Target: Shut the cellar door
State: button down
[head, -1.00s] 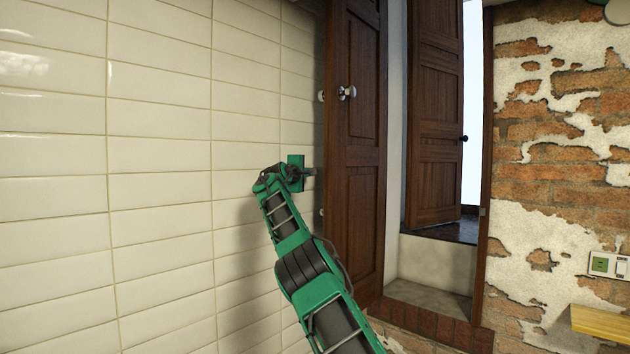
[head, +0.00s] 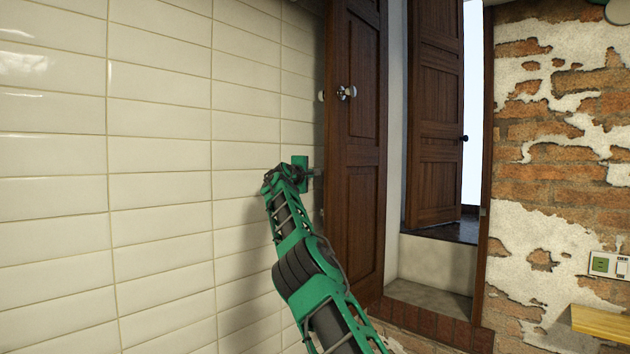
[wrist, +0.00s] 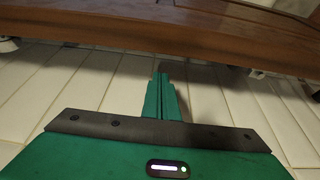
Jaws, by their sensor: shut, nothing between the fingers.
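The cellar door (head: 356,215) is a dark brown panelled wooden leaf. It stands open, swung back near the white tiled wall, with a shiny knob (head: 347,92) on its face. My gripper (head: 317,173) is shut and empty, at the door's left side, between it and the tiles. In the wrist view the shut green fingers (wrist: 161,80) point toward the brown door (wrist: 150,38), which crosses the top of the picture. The tips are close to the door; I cannot tell whether they touch it.
The doorway has a raised pale step (head: 430,298) and a brick sill (head: 425,320). A second brown door (head: 435,120) stands beyond it. The tiled wall (head: 160,200) is close on the left. A worn brick wall (head: 555,130), sockets (head: 608,264) and a wooden ledge (head: 600,323) are at right.

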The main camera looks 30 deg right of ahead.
jog(key=shift+s+d+f, duration=0.15)
jog(key=shift+s+d, duration=0.1)
jog(key=shift+s, duration=0.5)
jog(key=shift+s+d+f, duration=0.15)
jog(key=shift+s+d, duration=0.1)
jog(key=shift+s, duration=0.5)
